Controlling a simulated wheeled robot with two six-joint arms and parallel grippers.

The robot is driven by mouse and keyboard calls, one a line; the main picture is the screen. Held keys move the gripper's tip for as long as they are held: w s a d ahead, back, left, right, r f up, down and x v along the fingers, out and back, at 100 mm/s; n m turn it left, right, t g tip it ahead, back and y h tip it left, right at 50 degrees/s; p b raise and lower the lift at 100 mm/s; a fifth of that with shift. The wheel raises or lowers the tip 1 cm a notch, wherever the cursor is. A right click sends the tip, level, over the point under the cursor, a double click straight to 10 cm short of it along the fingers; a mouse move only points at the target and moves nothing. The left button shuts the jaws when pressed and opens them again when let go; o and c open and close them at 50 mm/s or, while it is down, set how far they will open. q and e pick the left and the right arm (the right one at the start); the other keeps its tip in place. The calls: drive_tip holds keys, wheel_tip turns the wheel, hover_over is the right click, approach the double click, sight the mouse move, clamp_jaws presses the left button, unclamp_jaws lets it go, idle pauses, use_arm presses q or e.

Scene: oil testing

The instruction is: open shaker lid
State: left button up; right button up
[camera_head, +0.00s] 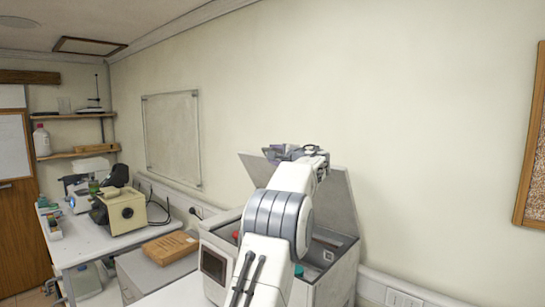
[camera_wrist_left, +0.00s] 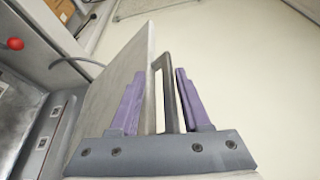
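The shaker (camera_head: 340,272) is a grey box against the wall in the head view. Its lid (camera_head: 338,195) is raised and leans up toward the wall, with the inside exposed. My left arm covers much of it. My left gripper (camera_head: 296,152) is at the lid's upper edge. In the left wrist view the purple fingers of the left gripper (camera_wrist_left: 159,80) stand apart on either side of the lid's grey handle (camera_wrist_left: 168,75), with a visible gap beside it. The lid panel (camera_wrist_left: 105,95) runs down to the left. My right gripper is not in view.
A brown box (camera_head: 170,247) sits on a grey unit left of the shaker. A white bench (camera_head: 90,245) with a beige instrument (camera_head: 122,212) is further left. A red knob (camera_wrist_left: 15,43) shows in the left wrist view.

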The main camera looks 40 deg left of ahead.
use_arm(q)
drive_tip(key=b+v, duration=0.5)
drive_tip(key=v, duration=0.4)
drive_tip(key=shift+s+d+b, duration=0.2)
drive_tip(key=shift+d+b, duration=0.1)
drive_tip(key=shift+d, duration=0.1)
idle(0.9)
drive_tip(key=s+d+f+m+h+b, duration=0.1)
drive_tip(key=s+d+f+m+h, duration=0.15)
drive_tip(key=d+f+h, duration=1.1)
drive_tip(key=s+d+f+g+b, duration=0.1)
drive_tip(key=s+d+f, duration=0.55)
drive_tip(key=d, duration=0.35)
drive_tip(key=s+d+f+g, duration=0.1)
drive_tip(key=s+d+f, duration=0.4)
drive_tip(key=d+f, duration=0.35)
drive_tip(key=s+d+f+g+h, duration=0.1)
drive_tip(key=s+d+f, duration=0.2)
drive_tip(key=s, duration=0.5)
drive_tip(key=s+d+f+n+g+h+b, duration=0.1)
drive_tip(key=s+d+f, duration=0.3)
drive_tip(key=s, duration=0.5)
drive_tip(key=s+d+f+g+h, duration=0.1)
drive_tip(key=s+d+f+g, duration=0.2)
drive_tip(key=s+f, duration=0.3)
drive_tip(key=s, duration=0.3)
drive_tip(key=shift+b, duration=0.35)
